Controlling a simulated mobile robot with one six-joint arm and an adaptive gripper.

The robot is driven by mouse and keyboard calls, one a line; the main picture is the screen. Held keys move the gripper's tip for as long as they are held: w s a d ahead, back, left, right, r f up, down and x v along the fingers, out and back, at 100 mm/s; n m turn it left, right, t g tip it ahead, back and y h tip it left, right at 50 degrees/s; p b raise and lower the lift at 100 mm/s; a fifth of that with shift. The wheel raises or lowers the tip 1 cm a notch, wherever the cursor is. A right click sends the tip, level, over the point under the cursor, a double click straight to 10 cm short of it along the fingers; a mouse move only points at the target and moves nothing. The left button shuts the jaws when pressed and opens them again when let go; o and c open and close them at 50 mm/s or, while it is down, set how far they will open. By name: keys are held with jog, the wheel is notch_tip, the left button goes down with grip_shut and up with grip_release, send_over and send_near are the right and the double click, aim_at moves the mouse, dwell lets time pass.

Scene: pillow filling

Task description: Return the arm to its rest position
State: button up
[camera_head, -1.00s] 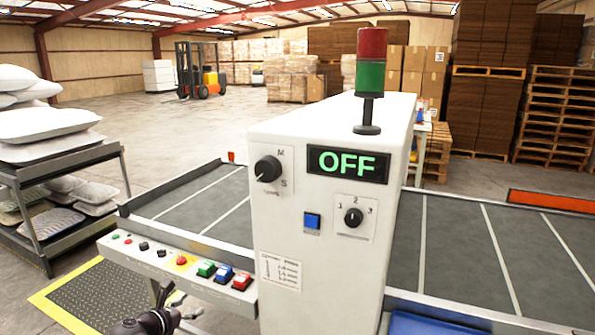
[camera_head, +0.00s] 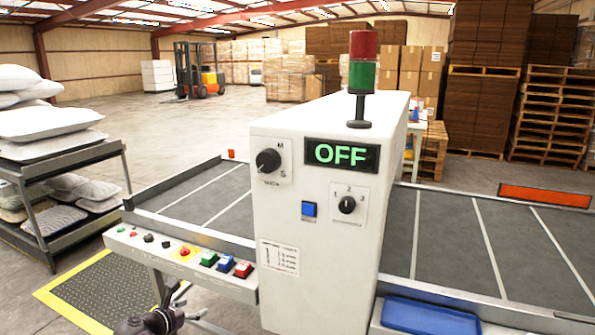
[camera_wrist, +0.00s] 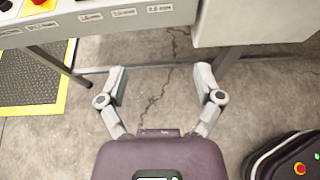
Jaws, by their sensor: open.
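My gripper (camera_wrist: 161,84) is open and empty in the wrist view, its two fingers apart over the bare concrete floor. In the head view my gripper (camera_head: 188,300) shows at the bottom, in front of and below the button panel (camera_head: 180,258); its fingertips are small there. The white machine cabinet (camera_head: 315,220) stands upright with a green OFF display (camera_head: 342,153), a mode knob (camera_head: 268,161), a numbered knob (camera_head: 347,205) and a blue button (camera_head: 308,209).
Conveyor belts run left (camera_head: 205,205) and right (camera_head: 480,245) of the cabinet. A blue tray (camera_head: 432,318) sits at the bottom right. A pillow rack (camera_head: 75,160) stands left, near a yellow-edged floor mat (camera_head: 100,290). The panel's edge and leg (camera_wrist: 50,60) are close to my gripper.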

jog(key=w+d+f+m+g, duration=0.1)
jog(key=d+f+m+g, duration=0.45)
jog(key=d, duration=0.75)
jog(key=w+d+f+m+g, duration=0.1)
jog(key=d+f+m+g, duration=0.1)
jog(key=d+m, duration=0.85)
jog(key=s+d+f+m+g+y, duration=0.25)
jog(key=s+d+m, duration=0.25)
jog(key=d+m, duration=0.45)
jog(key=s+d+f+m+g+y, duration=0.1)
jog(key=s+d+m+g+y, duration=0.15)
jog(key=s+d+m, duration=0.65)
jog(key=w+d+r+n+p, duration=0.1)
jog(key=w+r+n+p, duration=0.1)
jog(key=r+p, duration=1)
jog(key=w+d+r+n+p, duration=0.1)
jog(key=w+r+p, duration=0.1)
jog(key=r+p, duration=1)
jog(key=shift+w+d+r+n+p, duration=0.25)
jog(key=shift+d+r+n+p, duration=0.15)
jog(key=shift+p, duration=0.1)
jog(key=shift+t, duration=0.25)
